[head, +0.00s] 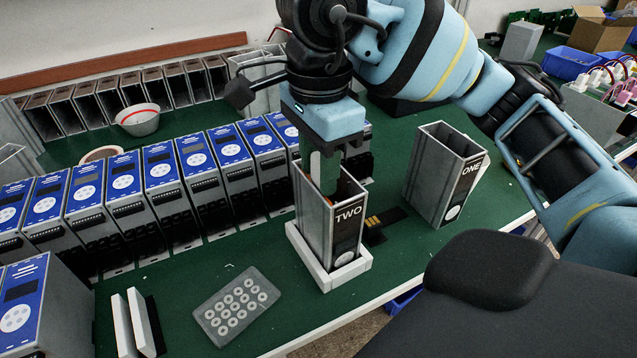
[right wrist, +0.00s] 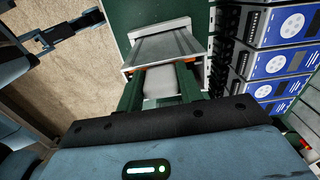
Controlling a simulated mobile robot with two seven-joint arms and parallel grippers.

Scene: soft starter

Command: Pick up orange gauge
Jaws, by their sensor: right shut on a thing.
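The orange gauge shows only as thin orange edges (right wrist: 187,61) in the right wrist view, with a pale block (right wrist: 160,84) between the fingers. A small orange patch also shows inside the case in the head view (head: 328,200). My right gripper (right wrist: 160,88) is shut on the gauge; in the head view its green fingers (head: 325,172) reach down into the open top of the grey case marked TWO (head: 346,219). The case stands upright in a white square holder (head: 328,277). The walls hide most of the gauge. A dark gripper-like part (right wrist: 70,27), seemingly my left gripper, shows at upper left of the wrist view.
An empty open case marked ONE (head: 445,175) stands to the right. A row of blue-faced units (head: 120,180) runs behind and left. A grey plate with white rings (head: 236,307) and two white upright slabs (head: 140,322) lie in front. A bowl (head: 138,120) sits behind.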

